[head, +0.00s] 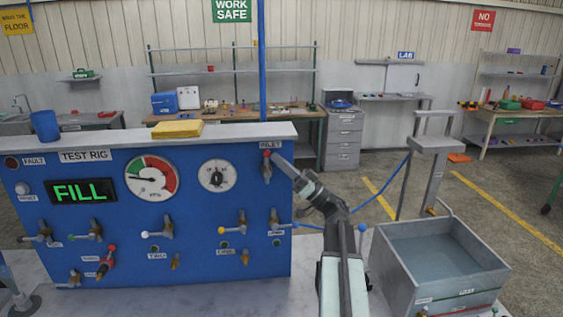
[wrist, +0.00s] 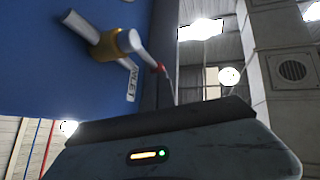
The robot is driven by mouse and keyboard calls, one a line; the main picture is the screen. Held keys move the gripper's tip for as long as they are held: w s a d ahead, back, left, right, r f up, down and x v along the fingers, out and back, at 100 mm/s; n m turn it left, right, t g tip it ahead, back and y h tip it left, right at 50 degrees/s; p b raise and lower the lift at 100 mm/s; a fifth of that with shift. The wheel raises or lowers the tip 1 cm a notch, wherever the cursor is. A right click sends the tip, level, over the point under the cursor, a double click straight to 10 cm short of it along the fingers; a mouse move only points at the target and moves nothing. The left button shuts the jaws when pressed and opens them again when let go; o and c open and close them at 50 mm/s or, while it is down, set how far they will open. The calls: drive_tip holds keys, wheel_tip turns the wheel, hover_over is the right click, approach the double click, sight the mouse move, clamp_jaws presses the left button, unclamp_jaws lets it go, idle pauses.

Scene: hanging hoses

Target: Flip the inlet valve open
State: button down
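The inlet valve (head: 266,171) is on the upper right of the blue test rig panel, under a white INLET label (head: 270,146). A small red tip shows at its upper end. In the wrist view the valve (wrist: 116,44) has a brass-coloured body, pale stubs and a pale lever reaching toward a red tip (wrist: 159,68). My gripper (head: 279,162) reaches up from the lower right, its end close beside the valve. I cannot tell whether it touches the lever. Its dark edge and body (wrist: 170,140) fill the bottom of the wrist view. Its fingers cannot be made out.
The panel (head: 110,210) carries a green FILL display (head: 81,191), a pressure gauge (head: 151,179) and several other valves. A yellow cloth (head: 177,129) and blue cup (head: 45,125) sit on its top ledge. A grey water tank (head: 395,270) stands right of my arm.

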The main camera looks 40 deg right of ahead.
drive_tip(key=s+d+r+b+v, duration=0.1)
drive_tip(key=b+v, duration=0.5)
drive_tip(key=v, duration=0.7)
drive_tip(key=shift+s+d+r+b, duration=0.2)
drive_tip(key=shift+d+r+b, duration=0.15)
drive_tip(key=shift+d, duration=0.2)
